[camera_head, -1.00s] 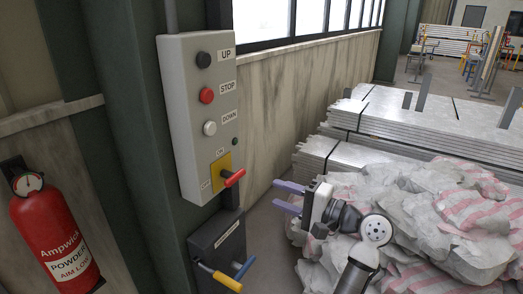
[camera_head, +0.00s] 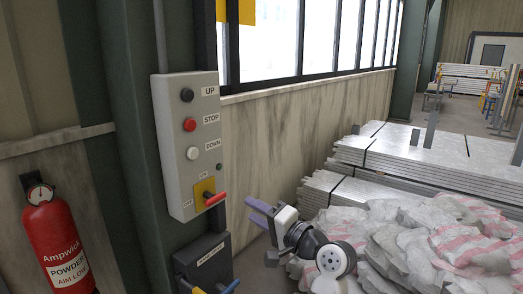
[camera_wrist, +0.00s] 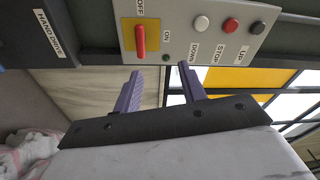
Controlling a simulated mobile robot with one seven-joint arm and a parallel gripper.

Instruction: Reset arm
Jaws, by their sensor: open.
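My gripper (camera_head: 262,211) is open and empty, with purple fingers, low in the head view, right of the control box. In the wrist view its two fingers (camera_wrist: 158,88) stand apart, pointing up toward the box, with nothing between them. The grey control box (camera_head: 172,140) has UP, STOP and DOWN buttons and a red switch handle (camera_head: 215,199) on a yellow plate. The handle also shows in the wrist view (camera_wrist: 140,40), to the left of and above the fingers. I see no contact between fingers and box.
A dark hand-drive box (camera_head: 203,256) with a yellow and a blue handle sits below the control box. A red fire extinguisher (camera_head: 57,245) hangs at left. White bags (camera_head: 400,235) and stacked metal sheets (camera_head: 400,148) fill the right side, close to my arm.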

